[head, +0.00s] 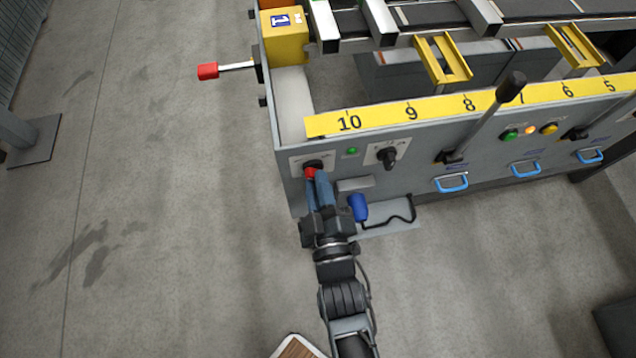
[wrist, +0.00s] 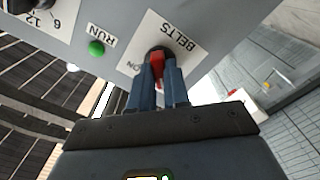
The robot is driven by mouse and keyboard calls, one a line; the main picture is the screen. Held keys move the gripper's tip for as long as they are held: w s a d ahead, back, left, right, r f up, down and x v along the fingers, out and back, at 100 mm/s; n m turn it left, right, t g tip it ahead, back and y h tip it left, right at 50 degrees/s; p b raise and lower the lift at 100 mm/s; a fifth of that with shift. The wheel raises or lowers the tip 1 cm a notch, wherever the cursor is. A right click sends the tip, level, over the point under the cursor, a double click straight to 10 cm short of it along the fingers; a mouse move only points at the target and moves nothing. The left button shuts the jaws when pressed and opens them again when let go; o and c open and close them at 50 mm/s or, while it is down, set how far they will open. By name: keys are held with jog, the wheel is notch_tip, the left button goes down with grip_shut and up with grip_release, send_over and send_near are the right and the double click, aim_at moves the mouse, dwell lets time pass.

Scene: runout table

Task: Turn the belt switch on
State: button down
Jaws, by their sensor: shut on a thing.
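The belt switch is a red knob (head: 310,173) on a white label plate at the left end of the grey front panel (head: 290,190). In the wrist view the red knob (wrist: 157,64) sits on a plate marked BELTS (wrist: 178,38), with ON partly readable beside it. My gripper (head: 316,178) has its blue fingers closed around the knob; in the wrist view the fingertips (wrist: 158,66) press on its two sides. The fingers hide part of the knob, so its exact pointing direction is hard to tell.
A green RUN lamp (head: 352,151) and a black rotary knob (head: 387,157) are right of the switch. A blue-handled tool (head: 358,207) rests on a small shelf (head: 395,222) near my gripper. A red-tipped lever (head: 208,71) sticks out left.

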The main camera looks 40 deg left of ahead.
dwell(0.4)
jog(key=shift+s+f+m+b, duration=0.1)
jog(key=shift+m+b, duration=2.75)
jog(key=shift+m, duration=6.05)
jog(key=c, duration=1.1)
grip_release()
